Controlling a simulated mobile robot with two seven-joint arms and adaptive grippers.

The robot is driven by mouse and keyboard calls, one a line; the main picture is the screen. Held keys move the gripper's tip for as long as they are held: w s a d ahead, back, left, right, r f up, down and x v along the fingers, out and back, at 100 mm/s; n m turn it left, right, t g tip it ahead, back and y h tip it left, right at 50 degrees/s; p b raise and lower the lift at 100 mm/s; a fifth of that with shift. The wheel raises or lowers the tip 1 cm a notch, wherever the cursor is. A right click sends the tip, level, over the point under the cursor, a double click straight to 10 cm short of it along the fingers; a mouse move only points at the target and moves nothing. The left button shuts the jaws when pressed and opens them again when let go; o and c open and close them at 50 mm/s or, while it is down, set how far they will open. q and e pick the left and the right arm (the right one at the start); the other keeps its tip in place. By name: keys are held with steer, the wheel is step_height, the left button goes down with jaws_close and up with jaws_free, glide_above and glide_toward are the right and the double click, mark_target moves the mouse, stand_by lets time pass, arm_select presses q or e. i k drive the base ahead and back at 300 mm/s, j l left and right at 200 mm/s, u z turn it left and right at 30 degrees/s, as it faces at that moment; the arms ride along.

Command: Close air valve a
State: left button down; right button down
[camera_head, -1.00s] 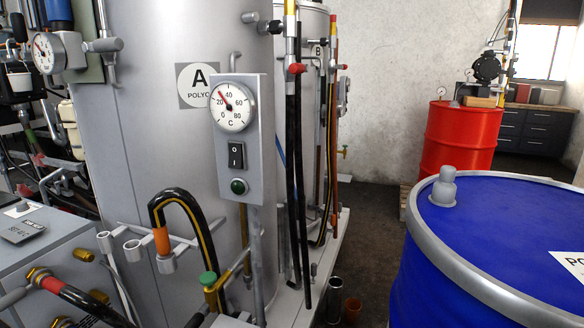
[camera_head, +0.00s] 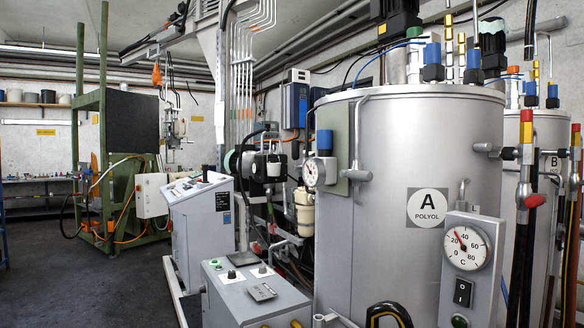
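The silver tank A (camera_head: 375,255) stands right of centre with a label (camera_head: 428,207) reading "A POLYOL". A grey box with a round temperature gauge (camera_head: 467,247) and a black switch (camera_head: 462,292) is in front of it. To its right, a pipe fitting with a red and yellow top (camera_head: 525,150) has a red part (camera_head: 535,201) at its side. Blue and grey fittings (camera_head: 432,62) sit on top of the tank. No label marks any part as air valve a, so I cannot tell which one it is. Neither of my grippers is in view.
A grey control cabinet (camera_head: 250,298) is at the lower middle, with a console (camera_head: 199,235) behind it. A green frame machine (camera_head: 88,150) stands at the left. Tank B (camera_head: 550,135) is partly hidden at the right edge. Dark floor (camera_head: 110,290) at the left is clear.

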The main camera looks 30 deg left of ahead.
mark_target(294, 144)
steer(key=u, duration=1.1)
steer(key=i+j, duration=0.25)
steer(key=i+j+z, duration=0.1)
steer(key=j, duration=0.35)
steer(key=i+j, duration=0.3)
steer(key=i+j+z, duration=0.1)
steer(key=i+j, duration=0.15)
steer(key=j, duration=0.2)
